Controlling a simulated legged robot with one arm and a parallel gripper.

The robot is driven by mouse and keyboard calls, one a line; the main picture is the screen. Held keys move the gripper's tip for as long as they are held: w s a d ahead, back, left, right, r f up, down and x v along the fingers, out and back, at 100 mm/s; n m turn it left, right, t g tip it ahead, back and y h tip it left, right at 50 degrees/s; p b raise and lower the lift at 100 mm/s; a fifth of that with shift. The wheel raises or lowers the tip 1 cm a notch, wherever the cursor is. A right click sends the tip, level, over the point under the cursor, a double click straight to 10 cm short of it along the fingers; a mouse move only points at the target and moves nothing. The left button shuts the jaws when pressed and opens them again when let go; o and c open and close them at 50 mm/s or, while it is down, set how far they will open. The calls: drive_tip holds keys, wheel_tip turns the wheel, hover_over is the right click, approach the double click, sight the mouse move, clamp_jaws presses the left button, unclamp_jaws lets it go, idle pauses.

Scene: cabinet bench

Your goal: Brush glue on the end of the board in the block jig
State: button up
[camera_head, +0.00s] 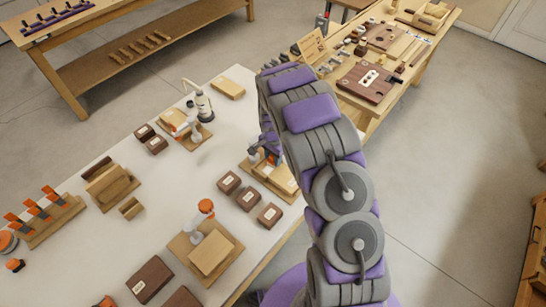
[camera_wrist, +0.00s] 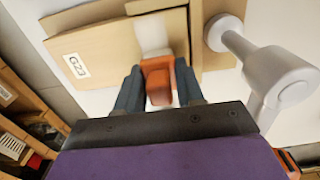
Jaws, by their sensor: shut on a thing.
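My gripper (camera_wrist: 158,88) is shut on an orange-handled brush (camera_wrist: 158,78). The brush's pale end (camera_wrist: 153,36) lies over or against the edge of light wood pieces; I cannot tell whether it touches. A light wood board (camera_wrist: 95,48) with a white label reading like "G23" lies just left of the brush. A pale wooden jig (camera_wrist: 218,45) with a grey-white post and knob (camera_wrist: 285,75) stands to the right. In the head view my gripper (camera_head: 264,152) is above this jig (camera_head: 265,184) at the bench's right edge, and my arm partly hides it.
On the white bench (camera_head: 130,225), a clamp jig with an orange knob (camera_head: 206,207) stands in front. Dark labelled blocks (camera_head: 248,199) lie nearby. A second bench (camera_head: 420,62) with tools is at the upper right.

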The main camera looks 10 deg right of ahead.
drive_tip(key=shift+s+a+p, duration=0.15)
drive_tip(key=shift+s+a, duration=0.4)
drive_tip(key=shift+a, duration=0.15)
drive_tip(key=shift+s+a+p, duration=0.15)
drive_tip(key=shift+s+a, duration=0.35)
drive_tip(key=shift+a, duration=0.2)
drive_tip(key=shift+w, duration=0.1)
drive_tip(key=shift+w+d, duration=0.5)
drive_tip(key=shift+d, duration=0.25)
drive_tip(key=shift+w+d, duration=0.5)
drive_tip(key=shift+d, duration=0.2)
drive_tip(key=shift+r, duration=0.15)
drive_tip(key=shift+r+p, duration=0.9)
drive_tip(key=shift+r, duration=2)
